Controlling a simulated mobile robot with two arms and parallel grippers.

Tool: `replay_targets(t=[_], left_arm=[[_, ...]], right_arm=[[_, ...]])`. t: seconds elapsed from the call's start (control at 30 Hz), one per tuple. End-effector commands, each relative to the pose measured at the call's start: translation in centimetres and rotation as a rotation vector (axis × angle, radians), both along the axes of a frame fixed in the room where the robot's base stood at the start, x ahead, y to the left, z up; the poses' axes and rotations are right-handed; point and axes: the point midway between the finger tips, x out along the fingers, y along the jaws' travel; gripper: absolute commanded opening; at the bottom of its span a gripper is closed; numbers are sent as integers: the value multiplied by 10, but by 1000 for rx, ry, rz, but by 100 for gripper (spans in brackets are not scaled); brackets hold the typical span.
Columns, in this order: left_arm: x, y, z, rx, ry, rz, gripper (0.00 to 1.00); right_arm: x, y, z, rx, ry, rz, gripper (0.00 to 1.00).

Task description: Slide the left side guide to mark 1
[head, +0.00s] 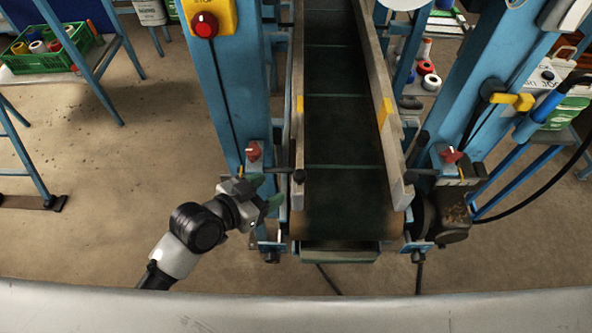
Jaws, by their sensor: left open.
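The left side guide (297,130) is a pale rail along the left edge of the dark green conveyor belt (343,130). It has a yellow patch on it. A black knob (299,176) sits at its near end, on a rod running left toward the blue post. A red clamp knob (253,152) is on that post. Mark numbers are too small to read. My left gripper (272,190) is open just left of the guide's near end, below the red knob. It appears empty; whether it touches the rod cannot be told. My right gripper is not in view.
The right side guide (383,110) slants along the belt's right edge. Another red knob (451,155) and a motor (453,218) are at right. A red stop button (204,25) is on the left post. A green crate (48,52) stands far left.

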Motion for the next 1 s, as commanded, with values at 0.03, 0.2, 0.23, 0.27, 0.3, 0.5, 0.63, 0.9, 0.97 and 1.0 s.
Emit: replay_targets(t=[0.03, 0.2, 0.23, 0.27, 0.3, 0.5, 0.63, 0.9, 0.97, 1.0], left_arm=[[3, -4, 0, -3, -1, -1, 55], [20, -21, -9, -5, 1, 1, 55], [25, -24, -11, -6, 0, 2, 55], [28, -28, -14, -5, 1, 2, 55], [34, -34, -17, -5, 1, 2, 55], [56, -56, -31, -4, 1, 2, 55], [65, -65, -37, -3, 2, 2, 55], [69, -69, -40, -1, -1, 2, 55], [69, -69, -40, -1, 0, 3, 55], [69, -69, -40, -1, 0, 3, 55]], right_arm=[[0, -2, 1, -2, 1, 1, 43], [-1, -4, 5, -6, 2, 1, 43], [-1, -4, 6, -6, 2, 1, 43], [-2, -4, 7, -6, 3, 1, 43], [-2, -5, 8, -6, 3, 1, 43], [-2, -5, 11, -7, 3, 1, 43], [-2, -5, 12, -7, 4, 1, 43], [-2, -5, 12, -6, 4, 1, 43], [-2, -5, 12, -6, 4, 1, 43], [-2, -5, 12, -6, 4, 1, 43]])
